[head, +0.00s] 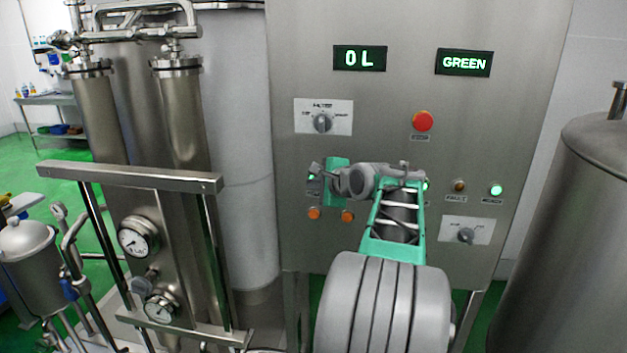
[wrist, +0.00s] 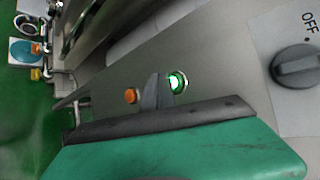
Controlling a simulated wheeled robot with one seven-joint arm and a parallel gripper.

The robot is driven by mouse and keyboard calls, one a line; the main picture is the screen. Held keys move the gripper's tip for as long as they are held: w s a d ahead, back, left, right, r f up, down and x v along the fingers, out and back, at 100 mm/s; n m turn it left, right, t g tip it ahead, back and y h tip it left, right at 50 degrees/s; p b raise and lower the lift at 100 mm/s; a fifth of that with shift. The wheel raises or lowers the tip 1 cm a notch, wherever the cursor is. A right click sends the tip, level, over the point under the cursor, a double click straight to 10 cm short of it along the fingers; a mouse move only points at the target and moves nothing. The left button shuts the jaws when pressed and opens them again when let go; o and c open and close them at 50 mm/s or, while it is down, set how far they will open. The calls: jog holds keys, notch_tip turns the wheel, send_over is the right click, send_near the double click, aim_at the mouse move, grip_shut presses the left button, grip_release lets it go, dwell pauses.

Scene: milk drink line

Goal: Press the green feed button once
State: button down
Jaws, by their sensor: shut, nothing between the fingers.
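The green feed button (wrist: 177,82) is lit and sits on the steel panel in the wrist view. In the head view only a bit of green (head: 311,177) shows beside my gripper (head: 317,170), which covers most of that spot. My gripper is shut and empty. In the wrist view its fingertips (wrist: 154,90) point at the panel between the green button and an orange button (wrist: 131,96), close beside the green one. I cannot tell whether they touch the panel.
The steel panel (head: 400,110) carries a red button (head: 423,121), a selector knob (head: 322,123), a second knob (head: 466,236) and a lit ready lamp (head: 496,190). Steel pipework (head: 130,176) stands left, a tank (head: 575,230) right.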

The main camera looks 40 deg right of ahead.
jog(key=shift+s+a+b, duration=0.45)
jog(key=shift+s+a, duration=0.3)
jog(key=shift+a, duration=0.25)
jog(key=shift+s+a+b, duration=0.45)
jog(key=shift+s+a, duration=0.3)
jog(key=shift+a, duration=0.2)
